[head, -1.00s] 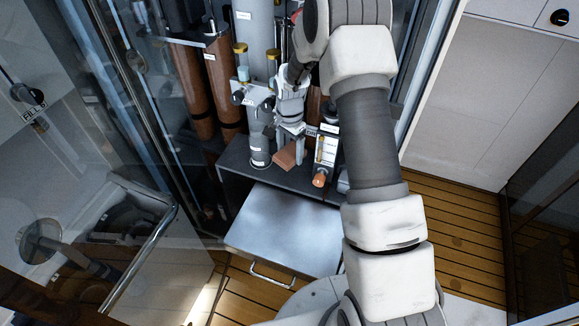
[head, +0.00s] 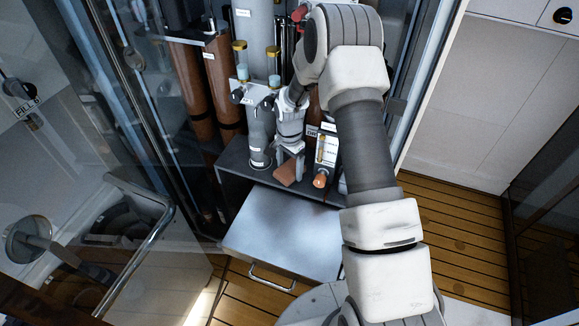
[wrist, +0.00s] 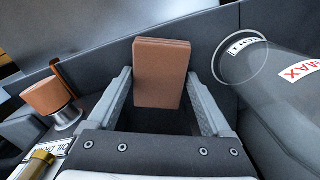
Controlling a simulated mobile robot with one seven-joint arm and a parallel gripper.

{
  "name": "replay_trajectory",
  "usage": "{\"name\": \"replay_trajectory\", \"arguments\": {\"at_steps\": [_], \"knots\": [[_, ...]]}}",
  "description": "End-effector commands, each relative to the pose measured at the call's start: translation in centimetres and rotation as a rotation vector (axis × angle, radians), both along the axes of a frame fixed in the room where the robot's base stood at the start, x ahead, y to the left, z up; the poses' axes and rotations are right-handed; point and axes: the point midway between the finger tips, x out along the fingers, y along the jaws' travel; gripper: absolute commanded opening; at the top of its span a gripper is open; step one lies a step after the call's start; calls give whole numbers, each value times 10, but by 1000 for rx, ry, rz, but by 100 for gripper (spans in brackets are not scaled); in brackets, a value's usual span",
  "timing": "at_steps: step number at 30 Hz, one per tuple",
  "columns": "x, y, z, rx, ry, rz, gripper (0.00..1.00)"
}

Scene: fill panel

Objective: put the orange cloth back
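The orange cloth (head: 286,173) is a flat folded block of orange-brown at the front edge of the dark shelf. In the wrist view the cloth (wrist: 162,75) sits between the two grey fingertips of my gripper (wrist: 161,76), with a fingertip against each side edge. Its near end reaches back between the fingers. In the head view my gripper (head: 289,157) points down over the cloth. I cannot tell whether the cloth touches the shelf or hangs just above it.
The dark shelf (head: 232,166) carries a grey cylinder (head: 259,150) on the left and an orange-ended item (head: 320,179) on the right. A clear cylinder marked MAX (wrist: 270,75) stands close on the right. Brown tubes (head: 190,85) stand behind.

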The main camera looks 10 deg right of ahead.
Motion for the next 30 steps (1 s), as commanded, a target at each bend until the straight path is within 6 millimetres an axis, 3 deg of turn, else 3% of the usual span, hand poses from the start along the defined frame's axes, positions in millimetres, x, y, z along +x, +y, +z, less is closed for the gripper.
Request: {"name": "replay_trajectory", "arguments": {"at_steps": [2,11,24,30], "knots": [[0,0,0,0,0,0,100],[0,0,4,0,0,0,100],[1,0,70,-1,-3,0,100],[0,0,79,0,0,0,100]]}}
